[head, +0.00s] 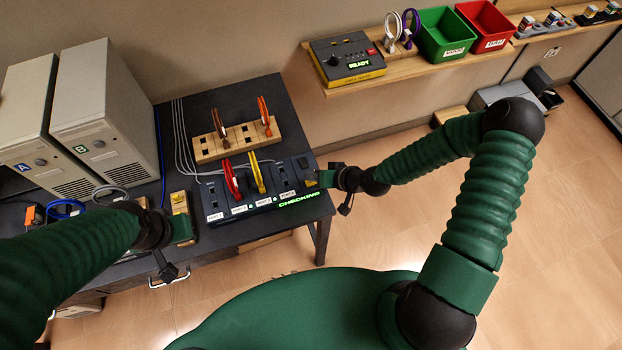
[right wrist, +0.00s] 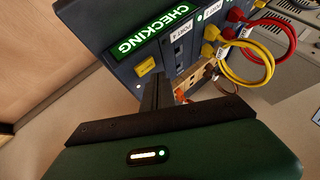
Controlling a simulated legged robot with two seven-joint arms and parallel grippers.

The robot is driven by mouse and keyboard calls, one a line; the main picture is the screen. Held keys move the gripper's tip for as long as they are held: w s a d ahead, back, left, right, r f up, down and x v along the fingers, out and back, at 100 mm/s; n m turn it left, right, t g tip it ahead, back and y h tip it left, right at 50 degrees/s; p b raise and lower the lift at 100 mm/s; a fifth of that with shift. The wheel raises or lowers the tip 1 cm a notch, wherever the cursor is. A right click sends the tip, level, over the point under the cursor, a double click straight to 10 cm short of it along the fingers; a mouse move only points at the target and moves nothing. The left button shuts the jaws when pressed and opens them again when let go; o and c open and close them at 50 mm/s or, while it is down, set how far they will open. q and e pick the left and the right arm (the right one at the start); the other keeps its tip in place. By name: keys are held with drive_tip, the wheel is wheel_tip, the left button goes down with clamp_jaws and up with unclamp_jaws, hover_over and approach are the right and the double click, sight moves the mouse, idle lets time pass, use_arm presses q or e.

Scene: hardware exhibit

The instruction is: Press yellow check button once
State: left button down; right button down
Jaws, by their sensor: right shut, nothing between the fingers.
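The yellow check button (right wrist: 146,66) sits on the dark port panel (head: 240,208), beside a lit green CHECKING display (head: 299,199); both also show in the right wrist view, with the display (right wrist: 153,31) above the button. My right gripper (head: 322,179) is at the panel's right end. In the right wrist view its closed, empty fingers (right wrist: 157,92) end just below and right of the button; I cannot tell whether they touch it. My left gripper (head: 184,222) is at the desk's front left; its fingers are not clear enough to judge.
Red (head: 231,180) and yellow (head: 257,174) cables are plugged into the panel. A wooden cable rack (head: 207,151) stands behind it. Two computer towers (head: 100,110) stand at left. A wall shelf (head: 400,75) holds a READY device (head: 346,60) and green and red bins.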

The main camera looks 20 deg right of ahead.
wheel_tip(320, 180, up, 5)
drive_tip(key=p, duration=0.4)
idle(0.5)
idle(0.4)
